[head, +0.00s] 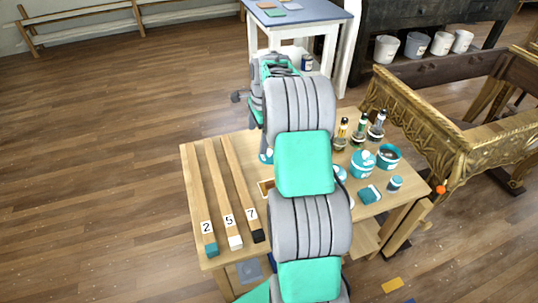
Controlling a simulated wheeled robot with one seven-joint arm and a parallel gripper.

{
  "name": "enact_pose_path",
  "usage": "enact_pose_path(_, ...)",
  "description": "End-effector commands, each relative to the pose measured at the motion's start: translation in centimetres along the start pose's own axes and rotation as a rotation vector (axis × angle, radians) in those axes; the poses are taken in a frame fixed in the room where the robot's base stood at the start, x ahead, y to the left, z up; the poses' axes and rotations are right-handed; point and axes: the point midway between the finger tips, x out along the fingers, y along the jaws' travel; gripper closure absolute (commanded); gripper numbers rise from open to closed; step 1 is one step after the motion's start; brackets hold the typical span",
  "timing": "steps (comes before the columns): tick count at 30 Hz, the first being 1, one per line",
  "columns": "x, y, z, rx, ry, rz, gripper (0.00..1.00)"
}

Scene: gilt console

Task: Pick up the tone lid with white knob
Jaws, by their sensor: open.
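A teal round pot (361,168) stands on the right half of the wooden table, with a lid (365,155) that seems to have a pale knob on top. It is too small to be sure of the knob. Another teal round piece (340,174) to its left is partly hidden by my arm. A small teal and white bit (266,155) shows left of my arm; I cannot tell what it is. My grey and green arm crosses the middle of the table. My gripper's fingers cannot be made out; they seem hidden behind the arm.
An open teal pot (388,158), a small teal jar (395,184), a teal block (370,194) and dark-capped bottles (359,131) crowd the table's right side. Three numbered wooden strips (208,190) lie at left. A gilt carved console (440,140) stands close at right.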

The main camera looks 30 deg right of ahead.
Motion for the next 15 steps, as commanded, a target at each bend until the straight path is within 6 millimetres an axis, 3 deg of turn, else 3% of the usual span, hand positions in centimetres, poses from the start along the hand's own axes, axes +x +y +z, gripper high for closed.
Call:
enact_pose_path(1,1.5,-0.9,-2.2,0.106,-0.004,0.009,0.0)
enact_pose_path(3,3.0,-1.8,-4.4,0.237,-0.009,0.013,0.0)
enact_pose_path(6,4.5,-2.5,-6.5,0.36,-0.012,0.017,0.0)
enact_pose_path(15,8.1,-2.7,-7.1,0.416,-0.014,0.021,0.0)
